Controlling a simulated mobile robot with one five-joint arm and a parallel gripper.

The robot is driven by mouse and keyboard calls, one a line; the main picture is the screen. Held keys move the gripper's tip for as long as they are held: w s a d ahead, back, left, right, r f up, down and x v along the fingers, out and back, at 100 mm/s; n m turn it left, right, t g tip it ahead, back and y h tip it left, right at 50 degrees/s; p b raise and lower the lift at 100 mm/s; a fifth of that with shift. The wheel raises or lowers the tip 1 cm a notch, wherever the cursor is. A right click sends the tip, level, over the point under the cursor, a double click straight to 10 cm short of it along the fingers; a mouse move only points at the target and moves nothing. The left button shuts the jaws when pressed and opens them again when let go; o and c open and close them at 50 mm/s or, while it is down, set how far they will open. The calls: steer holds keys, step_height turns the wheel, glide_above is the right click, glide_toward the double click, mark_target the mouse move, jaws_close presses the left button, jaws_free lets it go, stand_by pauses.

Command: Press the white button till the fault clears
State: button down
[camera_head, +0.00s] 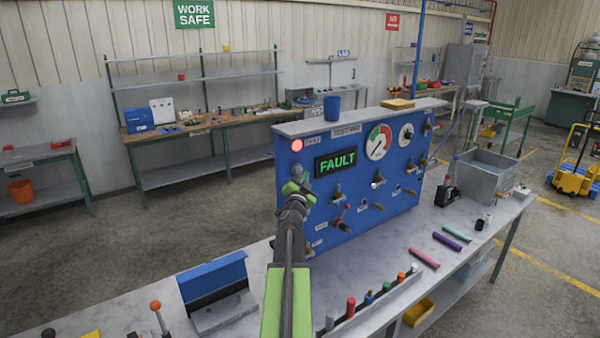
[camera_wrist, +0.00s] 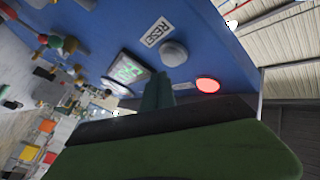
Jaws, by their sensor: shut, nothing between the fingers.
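The blue panel (camera_head: 350,190) stands on the bench, with a lit green FAULT display (camera_head: 336,163) and a glowing red lamp (camera_head: 297,145). In the wrist view, the pale round button (camera_wrist: 174,53) sits beside a RESET label (camera_wrist: 158,33), between the display (camera_wrist: 126,70) and the lamp (camera_wrist: 207,85). My gripper (camera_head: 297,184) is shut and empty, close in front of the panel's left side, below the lamp. In the wrist view, its fingertips (camera_wrist: 157,82) appear just off the button's edge. I cannot tell whether they touch the panel.
Valves and knobs (camera_head: 340,222) stick out of the panel right of and below my gripper. A blue cup (camera_head: 332,108) stands on top of the panel. A blue-and-grey box (camera_head: 215,290) and a rack of coloured pieces (camera_head: 370,300) are on the bench in front.

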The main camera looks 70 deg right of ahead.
steer(key=shift+w+d, duration=0.25)
steer(key=shift+w, duration=0.1)
steer(key=shift+w+d, duration=0.2)
steer(key=shift+w, duration=0.25)
stand_by(0.9)
stand_by(0.7)
steer(key=shift+s+a, duration=0.45)
steer(key=shift+s, duration=0.35)
steer(key=s+a, duration=0.1)
steer(key=s, duration=0.1)
steer(key=s+a, duration=0.1)
steer(key=s, duration=0.1)
steer(key=shift+s+a, duration=0.1)
steer(key=shift+a, duration=0.25)
